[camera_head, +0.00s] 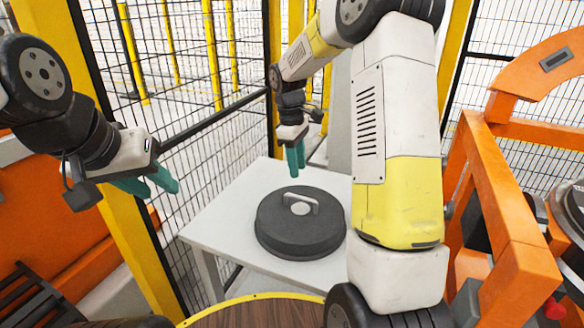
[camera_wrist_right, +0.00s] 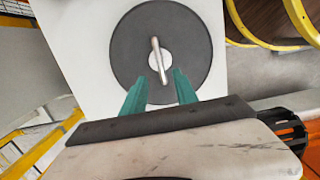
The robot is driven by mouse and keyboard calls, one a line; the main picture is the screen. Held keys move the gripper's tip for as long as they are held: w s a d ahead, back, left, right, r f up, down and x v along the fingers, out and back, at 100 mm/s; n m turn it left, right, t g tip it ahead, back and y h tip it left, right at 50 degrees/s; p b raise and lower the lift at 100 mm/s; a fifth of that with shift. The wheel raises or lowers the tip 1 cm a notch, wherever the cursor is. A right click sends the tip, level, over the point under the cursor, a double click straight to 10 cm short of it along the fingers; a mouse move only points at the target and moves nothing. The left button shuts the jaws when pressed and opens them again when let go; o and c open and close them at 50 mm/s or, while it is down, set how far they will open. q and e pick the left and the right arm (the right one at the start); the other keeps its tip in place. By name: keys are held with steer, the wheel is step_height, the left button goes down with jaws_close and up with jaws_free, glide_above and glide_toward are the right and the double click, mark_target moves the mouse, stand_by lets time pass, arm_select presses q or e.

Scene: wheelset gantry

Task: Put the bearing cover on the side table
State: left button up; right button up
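The bearing cover (camera_head: 290,235) is a dark round disc with a light handle on top. It lies flat on the white side table (camera_head: 225,220), and in the right wrist view the cover (camera_wrist_right: 125,55) also rests on the table (camera_wrist_right: 75,40). My right gripper (camera_head: 296,162) is above and behind the cover, its teal fingers pointing down. In the right wrist view its fingers (camera_wrist_right: 160,88) are spread, with nothing between them, apart from the handle. My left gripper (camera_head: 160,184) is at the left, away from the table, its teal fingers apart and empty.
An orange gantry frame (camera_head: 500,220) stands at the right. A black mesh fence with yellow posts (camera_head: 215,60) runs behind the table. A round brown surface with a yellow rim (camera_head: 250,312) lies in front of the table. Bare table top surrounds the cover at the left.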

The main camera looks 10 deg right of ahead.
steer(key=s+r+m+t+y, duration=0.1)
steer(key=s+r+m+t, duration=0.1)
steer(key=s, duration=0.6)
steer(key=s+r+m+t+y, duration=0.1)
steer(key=s+r+m+t, duration=0.1)
steer(key=s+r+m, duration=0.3)
steer(key=s+a+r+m+t+y, duration=0.1)
steer(key=s+r+m+t, duration=0.2)
steer(key=s+r, duration=0.4)
steer(key=s, duration=0.5)
steer(key=shift+r+m, duration=0.15)
steer(key=shift+m, duration=0.15)
